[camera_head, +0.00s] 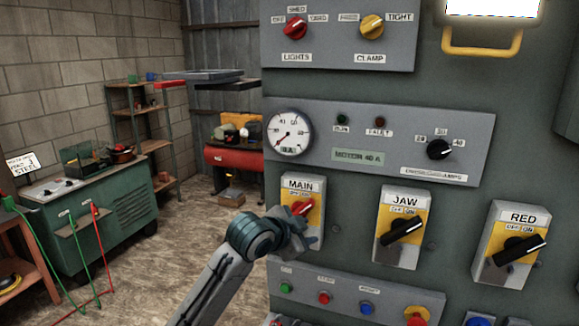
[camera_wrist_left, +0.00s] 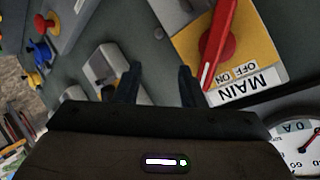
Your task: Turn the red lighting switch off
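A red LIGHTS knob (camera_head: 295,27) is on the upper panel, marked OFF, SHED and YARD; I cannot tell for sure which mark it points to. A box labelled RED (camera_head: 512,242) is at the right, with a black handle (camera_head: 516,250) slanting up to the right, on the ON side. My left gripper (camera_head: 300,232) is in front of the MAIN switch (camera_head: 302,206), well below the LIGHTS knob and left of the RED box. In the left wrist view its fingers (camera_wrist_left: 160,80) are apart with nothing between them, beside the red MAIN handle (camera_wrist_left: 217,45).
A JAW switch box (camera_head: 400,228) stands between the MAIN and RED boxes. A yellow CLAMP knob (camera_head: 371,27) is right of the LIGHTS knob. A button panel (camera_head: 350,297) runs below, and a gauge (camera_head: 289,134) is above MAIN. A green bench (camera_head: 110,217) stands at the left.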

